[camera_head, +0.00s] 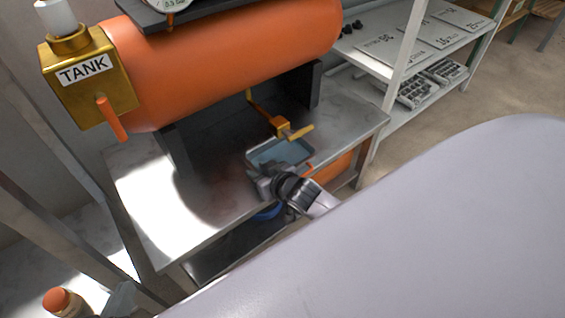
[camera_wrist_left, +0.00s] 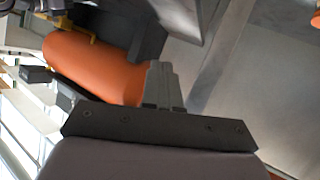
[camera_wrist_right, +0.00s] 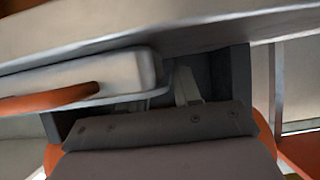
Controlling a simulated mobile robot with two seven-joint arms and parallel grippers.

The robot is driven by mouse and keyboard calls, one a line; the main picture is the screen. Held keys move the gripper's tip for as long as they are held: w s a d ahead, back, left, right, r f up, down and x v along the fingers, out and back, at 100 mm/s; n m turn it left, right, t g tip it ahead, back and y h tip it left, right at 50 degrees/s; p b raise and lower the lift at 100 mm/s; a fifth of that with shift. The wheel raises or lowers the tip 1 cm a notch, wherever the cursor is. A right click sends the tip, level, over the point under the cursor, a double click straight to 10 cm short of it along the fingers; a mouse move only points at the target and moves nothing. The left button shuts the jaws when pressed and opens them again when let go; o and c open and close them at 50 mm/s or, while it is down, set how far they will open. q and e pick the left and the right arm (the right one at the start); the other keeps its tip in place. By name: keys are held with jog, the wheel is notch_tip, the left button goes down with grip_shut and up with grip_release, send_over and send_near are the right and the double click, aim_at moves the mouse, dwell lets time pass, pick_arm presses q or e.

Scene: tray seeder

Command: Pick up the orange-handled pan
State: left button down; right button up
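The pan (camera_head: 265,157) is a shallow grey tray with an orange handle (camera_head: 308,169). It is at the front edge of the metal table, below a brass tap (camera_head: 285,128). My right gripper (camera_head: 262,182) is right at the pan's near side. In the right wrist view the pale pan (camera_wrist_right: 125,75) covers one finger, with its orange handle (camera_wrist_right: 50,97) to the left. My right fingers (camera_wrist_right: 160,85) look apart, and I see no clear grip on the pan. My left gripper (camera_wrist_left: 162,65) is away from the pan, its fingers together and empty.
An orange tank (camera_head: 240,60) with a brass end block (camera_head: 90,85) stands over the table (camera_head: 150,195). A white shelf rack (camera_head: 395,65) with trays is behind on the right. An orange-topped item (camera_head: 62,300) is at bottom left. The table's front left is clear.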

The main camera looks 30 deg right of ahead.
grip_shut()
jog(key=shift+r, duration=0.15)
